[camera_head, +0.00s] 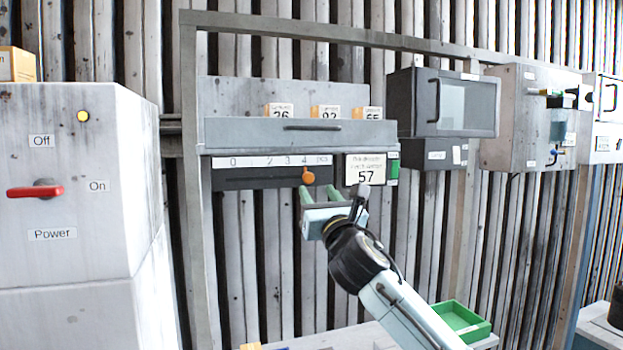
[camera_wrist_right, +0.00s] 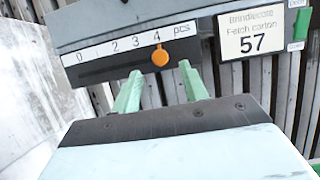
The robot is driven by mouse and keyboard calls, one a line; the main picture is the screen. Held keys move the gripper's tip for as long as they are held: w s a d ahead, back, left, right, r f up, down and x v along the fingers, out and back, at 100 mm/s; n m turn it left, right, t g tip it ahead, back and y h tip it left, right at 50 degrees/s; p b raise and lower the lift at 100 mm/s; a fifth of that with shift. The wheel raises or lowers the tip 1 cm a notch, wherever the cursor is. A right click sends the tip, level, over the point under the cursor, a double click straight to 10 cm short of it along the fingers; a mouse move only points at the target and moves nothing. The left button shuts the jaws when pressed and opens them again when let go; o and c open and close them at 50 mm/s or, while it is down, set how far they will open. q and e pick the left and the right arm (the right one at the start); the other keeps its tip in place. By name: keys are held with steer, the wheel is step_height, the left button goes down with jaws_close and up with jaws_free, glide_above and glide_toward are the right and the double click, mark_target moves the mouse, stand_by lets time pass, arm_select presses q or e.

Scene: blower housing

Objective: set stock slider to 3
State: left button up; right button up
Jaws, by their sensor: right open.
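The stock slider is an orange round knob (camera_head: 308,177) on a dark slot under a scale marked 0, 2, 3, 4 pcs (camera_head: 272,161). The knob stands at 4, and it also shows below the 4 in the right wrist view (camera_wrist_right: 160,57). My right gripper (camera_head: 320,192) is open, its two green fingers pointing up at the slot just below the knob. In the right wrist view the fingers (camera_wrist_right: 160,86) lie to either side of the knob, apart from it in the picture. Whether they touch it cannot be told. My left gripper is not in view.
A power cabinet with a red handle (camera_head: 36,191) stands left. A green tray (camera_head: 461,321) lies below right.

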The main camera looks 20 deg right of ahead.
mark_target(309, 179)
steer(key=shift+p+x, duration=0.45)
steer(key=shift+x, duration=2.25)
steer(key=shift+c, duration=0.3)
jaws_close()
